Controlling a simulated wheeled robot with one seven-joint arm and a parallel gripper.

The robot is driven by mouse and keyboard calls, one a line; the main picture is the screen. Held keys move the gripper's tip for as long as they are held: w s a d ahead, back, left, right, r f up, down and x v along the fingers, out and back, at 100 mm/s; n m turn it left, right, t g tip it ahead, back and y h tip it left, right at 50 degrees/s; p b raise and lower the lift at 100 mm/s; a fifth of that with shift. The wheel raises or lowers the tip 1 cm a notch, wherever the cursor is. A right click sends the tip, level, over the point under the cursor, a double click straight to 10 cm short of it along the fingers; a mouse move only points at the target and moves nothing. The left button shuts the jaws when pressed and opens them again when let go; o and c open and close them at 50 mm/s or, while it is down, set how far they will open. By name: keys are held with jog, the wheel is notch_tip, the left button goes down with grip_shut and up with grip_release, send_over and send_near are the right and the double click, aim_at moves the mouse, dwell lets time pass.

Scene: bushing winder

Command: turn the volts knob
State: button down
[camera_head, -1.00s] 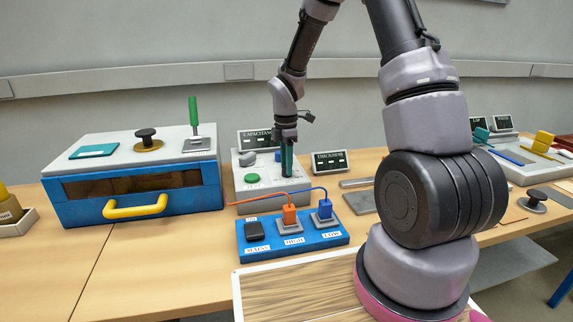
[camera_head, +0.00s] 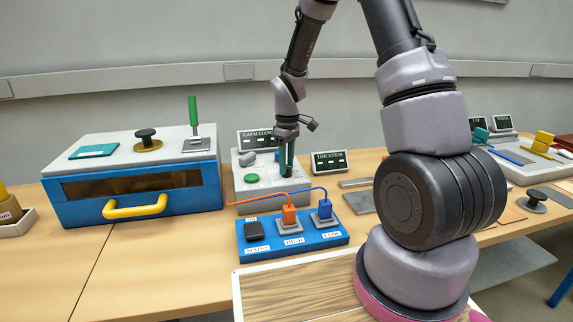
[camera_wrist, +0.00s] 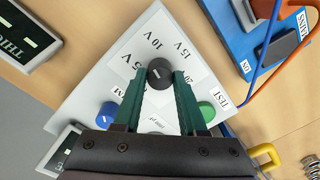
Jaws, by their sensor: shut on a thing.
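The volts knob is a round black knob (camera_wrist: 159,72) on a light grey panel (camera_wrist: 92,72), with voltage labels such as 5 V, 10 V and 15 V around it in the wrist view. My gripper (camera_wrist: 160,80) has its two green fingers shut on the knob, one on each side. In the head view my gripper (camera_head: 287,168) points down at the right part of the same panel (camera_head: 240,195), and its fingers hide the knob there.
A green TEST button (camera_wrist: 207,112) and a blue knob (camera_wrist: 107,115) are close to my fingers. A blue block (camera_head: 292,238) with orange and blue cables lies in front. The THICKNESS display (camera_head: 329,162) stands to the right, a blue box (camera_head: 135,190) to the left.

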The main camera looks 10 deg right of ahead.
jog(key=m, duration=1.3)
jog(key=shift+m, duration=0.3)
jog(key=m, duration=0.7)
jog(key=shift+t, duration=0.3)
jog(key=m, duration=0.6)
jog(key=shift+m, duration=0.3)
jog(key=shift+c, duration=2.3)
grip_release()
jog(key=shift+r, duration=0.15)
